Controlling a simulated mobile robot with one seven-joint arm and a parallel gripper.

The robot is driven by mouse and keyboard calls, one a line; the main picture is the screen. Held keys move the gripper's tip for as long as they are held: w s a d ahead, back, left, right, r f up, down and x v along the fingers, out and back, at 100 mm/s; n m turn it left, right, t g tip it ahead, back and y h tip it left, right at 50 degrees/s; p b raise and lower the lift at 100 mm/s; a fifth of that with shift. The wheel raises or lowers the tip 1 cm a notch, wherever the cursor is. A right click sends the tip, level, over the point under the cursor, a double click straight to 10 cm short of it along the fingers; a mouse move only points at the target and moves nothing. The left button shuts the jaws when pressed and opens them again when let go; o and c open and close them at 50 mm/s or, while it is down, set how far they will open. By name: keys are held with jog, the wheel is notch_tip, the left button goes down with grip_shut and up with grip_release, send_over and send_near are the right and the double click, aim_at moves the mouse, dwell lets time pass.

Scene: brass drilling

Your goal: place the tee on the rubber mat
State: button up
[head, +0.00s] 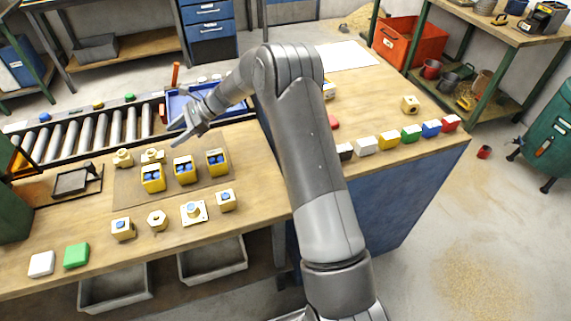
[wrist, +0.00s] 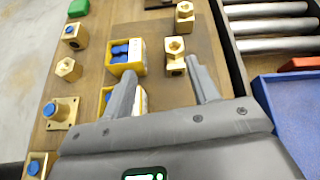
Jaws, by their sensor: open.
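Several brass fittings stand on the wooden bench, and I cannot tell for certain which is the tee. A blocky brass fitting (head: 153,155) stands at the back edge of a flat brown mat (head: 128,187), likely the rubber mat; it also shows in the wrist view (wrist: 175,55), just beyond my fingertips. Another brass piece (head: 124,158) is left of it, and a lone brass block (head: 410,104) sits on the right bench. My gripper (head: 181,128) is open and empty above the back of the mat. In the wrist view its fingers (wrist: 160,70) straddle nothing.
Yellow boxes with blue contents (head: 185,170) stand on the mat. More brass fittings (head: 157,220) line the front. A roller conveyor (head: 95,133) and blue tray (head: 205,100) lie behind. Coloured blocks (head: 411,133) line the right bench. Bench space at front right of the fittings is clear.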

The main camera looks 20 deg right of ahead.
jog(key=s+d+r+n+t+h, duration=0.1)
jog(key=s+d+r+n+h, duration=0.35)
jog(key=s+r, duration=0.5)
jog(key=s+d+r+n+t+h, duration=0.1)
jog(key=s+d+r+n+h, duration=0.2)
jog(key=s+d+r+n, duration=0.45)
jog(key=s+d+n+t+h, duration=0.1)
jog(key=s+d, duration=0.2)
jog(key=s, duration=0.5)
jog(key=s+d+r+n+t+h, duration=0.1)
jog(key=s+d, duration=0.3)
jog(key=s, duration=0.4)
jog(key=s+d+r+n+t+h, duration=0.1)
jog(key=s+d+n+h, duration=0.1)
jog(key=s, duration=0.6)
jog(key=shift+s+d+r+t+h, duration=0.2)
jog(key=shift+s+d+t+h, duration=0.25)
jog(key=shift+d, duration=0.4)
